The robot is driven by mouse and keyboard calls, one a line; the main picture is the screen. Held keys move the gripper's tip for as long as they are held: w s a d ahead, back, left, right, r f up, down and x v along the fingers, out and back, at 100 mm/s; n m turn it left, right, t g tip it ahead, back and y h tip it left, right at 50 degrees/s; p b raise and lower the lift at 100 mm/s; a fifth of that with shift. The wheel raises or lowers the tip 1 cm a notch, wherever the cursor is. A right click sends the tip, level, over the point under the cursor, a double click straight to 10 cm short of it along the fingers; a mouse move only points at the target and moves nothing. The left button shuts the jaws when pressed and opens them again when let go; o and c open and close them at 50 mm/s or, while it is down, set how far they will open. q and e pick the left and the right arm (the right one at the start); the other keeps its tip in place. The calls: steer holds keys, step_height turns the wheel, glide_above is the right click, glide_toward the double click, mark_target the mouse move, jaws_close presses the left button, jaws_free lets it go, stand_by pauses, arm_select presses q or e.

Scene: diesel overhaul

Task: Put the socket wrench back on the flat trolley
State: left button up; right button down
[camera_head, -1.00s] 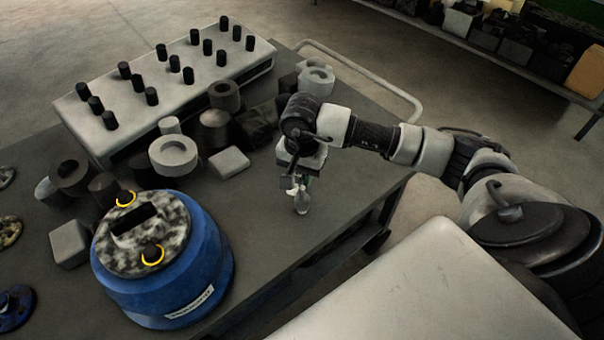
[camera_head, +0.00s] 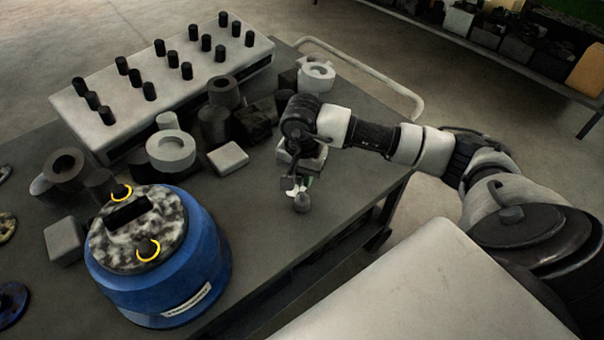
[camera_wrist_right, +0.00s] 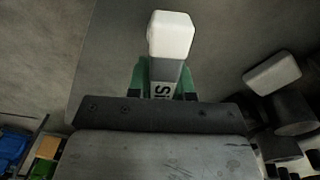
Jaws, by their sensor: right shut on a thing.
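The flat trolley (camera_head: 345,180) is a dark grey deck with a pale tube handle at its far side. My right gripper (camera_head: 298,188) is over its right part, pointing down. It is shut on the socket wrench, whose grey lower end (camera_head: 302,204) shows beneath the fingers. In the right wrist view the wrench (camera_wrist_right: 171,36) has a pale block-like end and a grey part with dark letters, between the green fingertips (camera_wrist_right: 163,80). I cannot tell whether the wrench touches the deck. My left gripper is not in view.
A blue round container (camera_head: 165,280) with yellow rings stands at the front left. A pale block with several black pegs (camera_head: 165,75) is at the back. Grey rings, cylinders and a small pale block (camera_head: 228,158) lie left of my gripper.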

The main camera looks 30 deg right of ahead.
steer(key=shift+f, duration=0.25)
steer(key=shift+c, duration=1.9)
jaws_free()
steer(key=shift+r, duration=0.15)
steer(key=shift+r+p, duration=2.55)
steer(key=shift+r, duration=1.85)
